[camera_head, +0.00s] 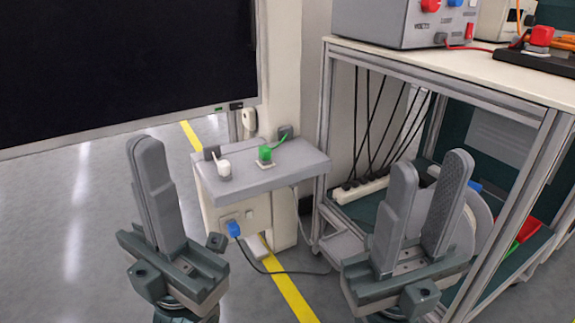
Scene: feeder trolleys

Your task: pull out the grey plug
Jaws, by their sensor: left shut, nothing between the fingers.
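I cannot clearly make out a grey plug. A blue plug (234,228) with a dark cable sits in the socket face below the shelf. My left gripper (147,143) is shut and empty, upright left of the shelf. My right gripper (430,166) is open and empty, right of the shelf, in front of the trolley.
The metal-framed trolley (500,84) fills the right side, with a grey box (395,22) on top. A power strip (362,188) with several black cables lies inside it. A large dark screen (120,70) hangs at upper left. Open floor with a yellow line (292,297) lies between my grippers.

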